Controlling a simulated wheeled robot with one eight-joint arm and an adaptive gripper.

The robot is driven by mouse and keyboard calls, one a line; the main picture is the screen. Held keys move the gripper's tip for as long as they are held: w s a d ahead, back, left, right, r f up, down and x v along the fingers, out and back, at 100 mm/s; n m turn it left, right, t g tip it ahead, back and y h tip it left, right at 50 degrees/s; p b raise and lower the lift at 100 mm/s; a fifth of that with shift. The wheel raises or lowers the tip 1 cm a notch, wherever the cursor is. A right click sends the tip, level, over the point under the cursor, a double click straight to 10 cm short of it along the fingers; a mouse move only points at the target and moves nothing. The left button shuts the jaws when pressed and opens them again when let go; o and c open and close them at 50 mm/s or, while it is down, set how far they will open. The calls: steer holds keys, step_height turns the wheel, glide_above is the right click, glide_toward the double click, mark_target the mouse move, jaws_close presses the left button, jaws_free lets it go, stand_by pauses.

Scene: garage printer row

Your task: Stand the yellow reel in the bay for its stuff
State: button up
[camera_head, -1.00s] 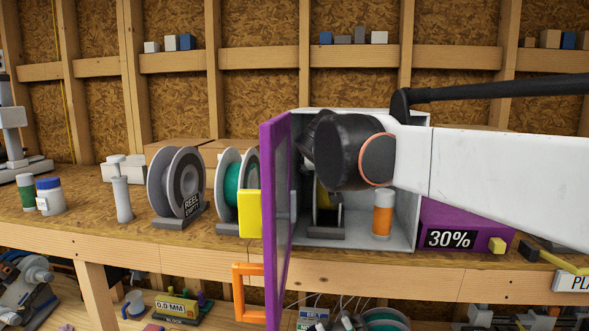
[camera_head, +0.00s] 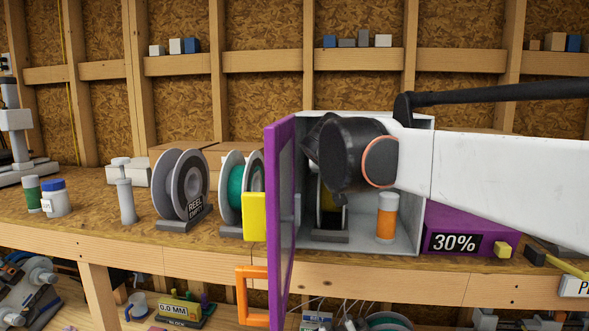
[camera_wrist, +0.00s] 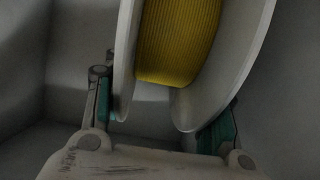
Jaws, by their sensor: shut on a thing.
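The yellow reel, yellow filament between pale flanges, fills the upper part of the wrist view (camera_wrist: 178,45). My gripper (camera_wrist: 168,120) is shut on it, with a teal-padded finger at each flange. In the head view the reel (camera_head: 328,197) shows only as a sliver behind my dark wrist, inside a grey box (camera_head: 425,190) with its purple door (camera_head: 281,210) swung open. A dark stand (camera_head: 329,237) lies on the box floor just below the reel. My wrist hides most of the reel, and I cannot tell whether it touches the stand.
An orange-and-white canister (camera_head: 387,217) stands in the box, right of the reel. Left of the door are a green reel (camera_head: 235,187) and an empty reel (camera_head: 181,185) on stands. A purple wedge marked 30% (camera_head: 465,232) sits right of the box.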

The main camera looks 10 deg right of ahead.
steer(key=shift+r+p, duration=1.05)
steer(key=shift+r, duration=0.65)
steer(key=s+a+p, duration=0.2)
steer(key=s+a, duration=0.1)
steer(key=s, duration=0.6)
steer(key=s+a+p, duration=0.1)
steer(key=s+a, duration=0.2)
steer(key=s, duration=0.7)
steer(key=shift+p, duration=0.35)
steer(key=shift+f, duration=0.1)
